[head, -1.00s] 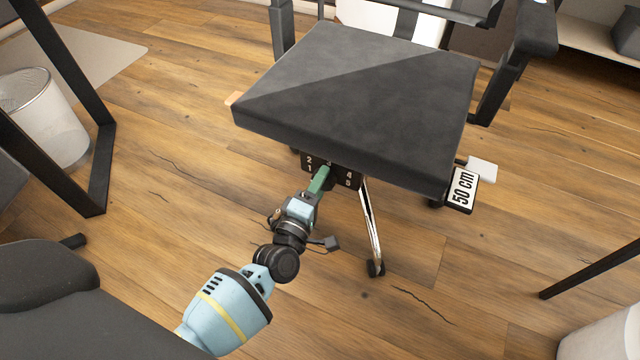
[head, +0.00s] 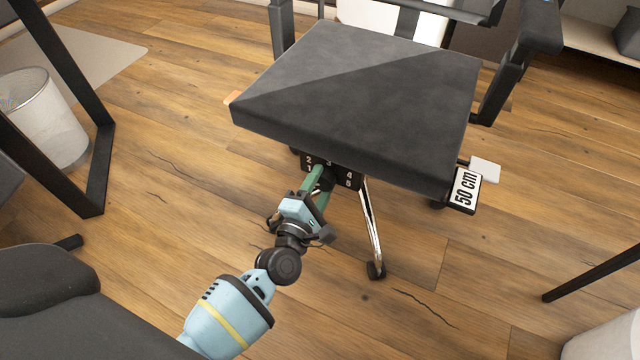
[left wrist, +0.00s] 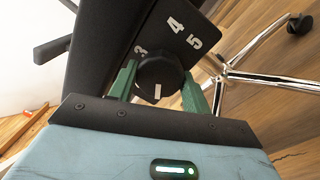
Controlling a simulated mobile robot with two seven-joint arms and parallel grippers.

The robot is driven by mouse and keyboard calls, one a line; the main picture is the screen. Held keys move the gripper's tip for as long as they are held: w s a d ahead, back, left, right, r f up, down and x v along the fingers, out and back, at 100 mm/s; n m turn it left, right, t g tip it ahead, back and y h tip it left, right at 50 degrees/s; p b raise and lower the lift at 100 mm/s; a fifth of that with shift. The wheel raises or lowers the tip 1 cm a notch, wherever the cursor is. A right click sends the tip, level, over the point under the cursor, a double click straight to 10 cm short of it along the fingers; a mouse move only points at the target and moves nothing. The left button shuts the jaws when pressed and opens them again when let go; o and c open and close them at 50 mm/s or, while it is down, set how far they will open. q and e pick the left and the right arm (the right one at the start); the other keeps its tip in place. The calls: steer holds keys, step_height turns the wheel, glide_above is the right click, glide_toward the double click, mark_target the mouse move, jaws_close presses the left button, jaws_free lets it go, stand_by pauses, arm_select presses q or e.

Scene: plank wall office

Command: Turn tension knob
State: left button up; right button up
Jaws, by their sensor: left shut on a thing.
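The tension knob (left wrist: 158,77) is a round black knob with a white pointer line, under the front of the black chair seat (head: 350,85). It sits on a black dial plate (head: 346,176) with white numbers; 3, 4 and 5 show in the left wrist view (left wrist: 185,35). My left gripper (head: 317,183) reaches under the seat's front edge, and its green fingers stand on either side of the knob, shut on it. In the left wrist view the fingers (left wrist: 160,88) flank the knob and the pointer faces the gripper's palm. My right gripper is not in view.
A "50 cm" tag (head: 464,189) sticks out at the seat's right side. A chrome chair leg (head: 370,225) with a caster stands right of my left gripper. A wire bin (head: 45,120) and black desk leg (head: 95,150) are at left. Wood floor is clear in front.

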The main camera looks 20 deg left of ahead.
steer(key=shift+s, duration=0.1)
arm_select(q)
steer(key=o, duration=0.9)
steer(key=shift+o, duration=0.2)
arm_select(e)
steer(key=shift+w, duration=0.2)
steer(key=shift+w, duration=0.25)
